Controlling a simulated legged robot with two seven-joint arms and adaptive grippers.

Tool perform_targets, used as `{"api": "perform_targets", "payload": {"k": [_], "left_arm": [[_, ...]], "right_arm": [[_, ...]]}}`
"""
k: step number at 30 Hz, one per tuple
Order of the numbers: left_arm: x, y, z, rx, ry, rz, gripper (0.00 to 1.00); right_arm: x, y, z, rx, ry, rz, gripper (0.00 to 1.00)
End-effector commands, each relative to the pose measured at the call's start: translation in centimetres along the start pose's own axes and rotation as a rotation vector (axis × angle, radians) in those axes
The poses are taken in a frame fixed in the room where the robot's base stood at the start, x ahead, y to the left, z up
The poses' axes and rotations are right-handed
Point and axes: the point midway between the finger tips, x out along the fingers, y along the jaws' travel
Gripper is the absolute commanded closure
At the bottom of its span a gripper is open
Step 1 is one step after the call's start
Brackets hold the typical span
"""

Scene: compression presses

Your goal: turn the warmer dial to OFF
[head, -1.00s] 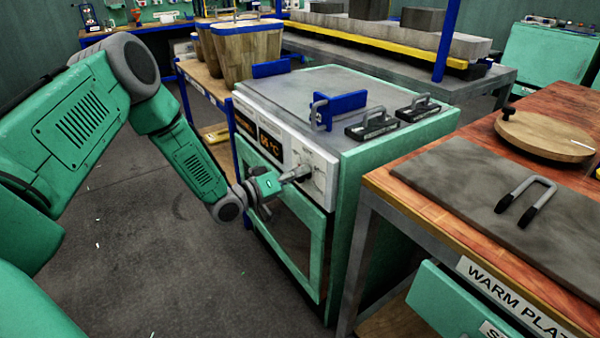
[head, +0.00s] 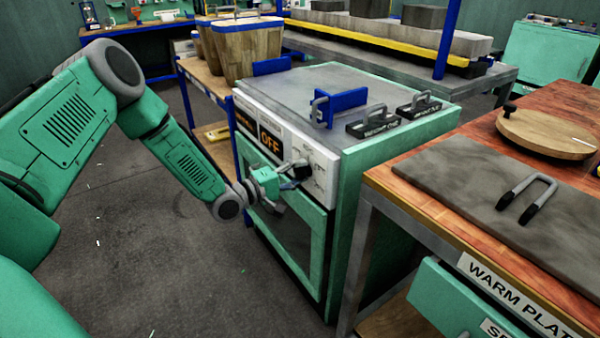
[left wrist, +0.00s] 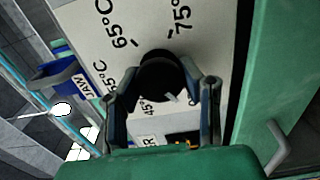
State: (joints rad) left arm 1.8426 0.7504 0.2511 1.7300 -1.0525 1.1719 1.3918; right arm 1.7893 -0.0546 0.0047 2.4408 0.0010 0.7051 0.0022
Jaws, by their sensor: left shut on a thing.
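The warmer (head: 350,170) is a green cabinet with a grey top and a white control panel. Its display (head: 270,143) reads OFF. The black dial (left wrist: 162,78) sits on the panel among printed temperature marks such as 45°C, 65°C and 75°C in the left wrist view. A pale pointer mark shows on the dial's lower edge. My left gripper (head: 290,176) is at the panel, and in the left wrist view its fingers (left wrist: 163,108) are shut on the dial from both sides. The dial is partly hidden by the gripper in the head view. My right gripper is not in view.
A wooden bench (head: 545,115) with a dark plate (head: 480,185) stands close on the right. Floor (head: 150,260) is clear in front of the warmer.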

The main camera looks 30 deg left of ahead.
Motion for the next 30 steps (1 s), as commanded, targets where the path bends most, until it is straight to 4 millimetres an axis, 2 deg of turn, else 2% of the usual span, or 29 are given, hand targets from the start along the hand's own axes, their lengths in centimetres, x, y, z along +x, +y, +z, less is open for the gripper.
{"api": "perform_targets", "payload": {"k": [1, 17, 18, 19, 20, 30], "left_arm": [[-0.55, -0.92, 0.01, -0.015, 0.001, -0.021, 0.96], [-0.5, -0.91, -0.11, -0.038, 0.004, -0.021, 0.96], [-0.49, -0.91, -0.12, -0.037, 0.004, -0.02, 0.61], [-0.48, -0.89, -0.13, -0.037, 0.005, -0.02, 0.5], [-0.46, -0.84, -0.14, -0.037, 0.005, -0.019, 0.44], [-0.39, -0.3, -0.06, -0.033, 0.003, -0.008, 0.44]], "right_arm": [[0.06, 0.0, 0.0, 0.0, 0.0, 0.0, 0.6], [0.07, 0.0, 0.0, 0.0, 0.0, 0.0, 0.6], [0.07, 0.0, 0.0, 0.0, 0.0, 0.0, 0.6], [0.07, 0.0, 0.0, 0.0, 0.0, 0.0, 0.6], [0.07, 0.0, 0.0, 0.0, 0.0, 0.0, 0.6], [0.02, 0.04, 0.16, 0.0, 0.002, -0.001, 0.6]]}}
